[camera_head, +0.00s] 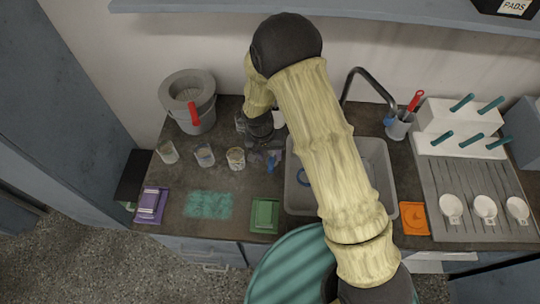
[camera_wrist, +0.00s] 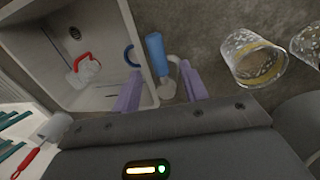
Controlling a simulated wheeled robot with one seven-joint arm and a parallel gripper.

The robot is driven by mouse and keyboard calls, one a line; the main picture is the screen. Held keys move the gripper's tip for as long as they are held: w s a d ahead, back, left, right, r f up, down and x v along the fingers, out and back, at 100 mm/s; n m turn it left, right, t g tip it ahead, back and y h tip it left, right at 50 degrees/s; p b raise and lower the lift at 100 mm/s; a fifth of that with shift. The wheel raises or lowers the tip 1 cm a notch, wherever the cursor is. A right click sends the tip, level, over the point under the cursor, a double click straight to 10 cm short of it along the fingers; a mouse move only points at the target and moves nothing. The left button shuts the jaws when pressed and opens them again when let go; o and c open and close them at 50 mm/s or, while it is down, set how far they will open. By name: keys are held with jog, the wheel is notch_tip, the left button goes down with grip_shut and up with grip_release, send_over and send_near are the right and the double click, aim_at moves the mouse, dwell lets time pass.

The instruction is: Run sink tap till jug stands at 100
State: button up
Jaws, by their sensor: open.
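The grey sink (camera_head: 294,198) is partly hidden behind my arm. The curved grey tap (camera_head: 372,78) rises at its back edge. In the wrist view, a white vessel with a red part (camera_wrist: 86,68) is in the sink (camera_wrist: 108,20); it may be the jug, but no scale or water level is readable. My gripper (camera_wrist: 160,70) is open over the counter just left of the sink in the head view. A blue handle-like piece (camera_wrist: 155,47) on a pale bent stem shows between the purple fingers; I cannot tell whether they touch it.
Several glass jars (camera_head: 204,155) stand left of my gripper, with a grey bucket (camera_head: 204,116) behind them. A green box (camera_head: 265,215) lies at the front. Right of the sink are an orange piece (camera_head: 414,219), a cup with a red-handled tool (camera_head: 398,127) and a grey drainboard (camera_head: 465,180).

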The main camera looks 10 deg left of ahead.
aim_at(272, 159)
jog(key=shift+d+f, duration=0.15)
jog(key=shift+f, duration=1.1)
grip_shut()
